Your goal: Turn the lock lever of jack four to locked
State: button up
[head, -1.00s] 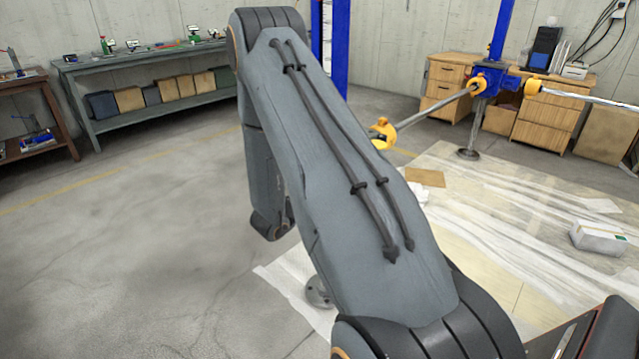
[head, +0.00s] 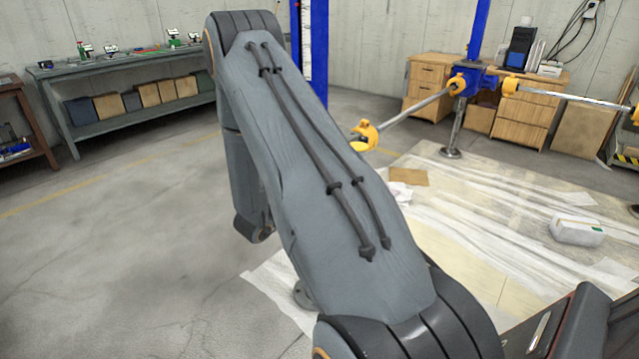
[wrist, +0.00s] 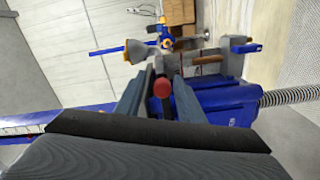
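In the wrist view, a red ball knob (wrist: 162,88) shows between the two grey-blue fingers of my gripper (wrist: 160,72). The fingers stand apart, with the knob close to both; I cannot tell whether they touch it. The knob is in front of a blue jack body (wrist: 215,97) with a grey metal carriage (wrist: 205,65) above it. The knob's stem and the lever's angle are not clear, and no jack number is readable. In the head view, my arm hides my gripper and the jack behind it.
In the head view, a blue post (head: 309,50) rises behind my arm. Another blue jack (head: 468,80) with yellow-ended arms stands at the back right. A shelf bench (head: 130,65) stands at the back left. The floor at the left is clear.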

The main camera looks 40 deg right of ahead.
jog(key=s+a+b, duration=0.1)
jog(key=a, duration=0.6)
jog(key=shift+a, duration=0.4)
jog(key=w+a+t+y, duration=0.5)
jog(key=w+a+y, duration=0.2)
jog(key=w+a, duration=0.1)
jog(key=a+n+y, duration=0.1)
jog(key=a+y, duration=0.6)
jog(key=a, duration=0.4)
jog(key=s+a+r+g+y, duration=0.2)
jog(key=s+a+y, duration=0.2)
jog(key=s+a, duration=0.55)
jog(key=s+r+g, duration=0.2)
jog(key=s+g, duration=0.3)
jog(key=s, duration=1.2)
jog(key=shift+s+d+r+n+g, duration=0.15)
jog(key=shift+r+n+g, duration=0.15)
jog(key=shift+r+n, duration=0.1)
